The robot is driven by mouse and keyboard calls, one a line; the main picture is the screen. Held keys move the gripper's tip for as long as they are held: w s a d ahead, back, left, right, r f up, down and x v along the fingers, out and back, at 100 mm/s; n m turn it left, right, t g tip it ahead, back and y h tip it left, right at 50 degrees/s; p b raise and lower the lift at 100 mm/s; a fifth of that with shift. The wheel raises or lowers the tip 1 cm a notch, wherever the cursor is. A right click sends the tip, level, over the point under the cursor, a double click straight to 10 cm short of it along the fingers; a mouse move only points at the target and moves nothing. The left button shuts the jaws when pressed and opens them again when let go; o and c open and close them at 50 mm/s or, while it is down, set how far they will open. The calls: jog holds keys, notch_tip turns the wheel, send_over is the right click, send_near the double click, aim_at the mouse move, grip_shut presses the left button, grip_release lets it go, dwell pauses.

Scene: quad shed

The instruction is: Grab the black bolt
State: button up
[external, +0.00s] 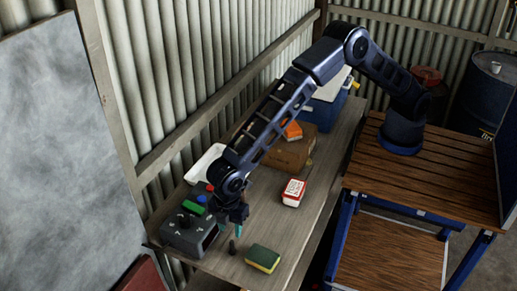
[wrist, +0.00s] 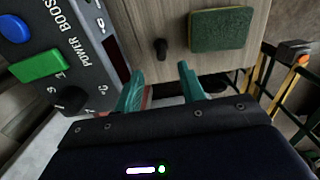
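The black bolt (wrist: 160,47) stands on the wooden bench in the wrist view, in the open space beyond my fingertips. In the external view it is a small dark upright shape (external: 232,247) beside the sponge. My gripper (wrist: 161,78) is open, with its two teal fingers apart and nothing between them. The bolt lies ahead of the gap between the fingers and is not touched. In the external view my gripper (external: 239,228) is above the bench, close to the bolt.
A green and yellow sponge (external: 262,258) lies right of the bolt. A grey power booster box (external: 186,232) with knobs stands close on the left. A red and white box (external: 293,192), a cardboard box (external: 287,155) and a blue cooler (external: 322,110) stand farther back on the bench (external: 262,215).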

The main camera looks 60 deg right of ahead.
aim_at(233, 238)
notch_tip(233, 238, down, 8)
jog(key=shift+s+f, duration=0.1)
jog(key=shift+f, duration=0.1)
dwell(0.3)
jog(key=shift+c, duration=0.2)
grip_shut()
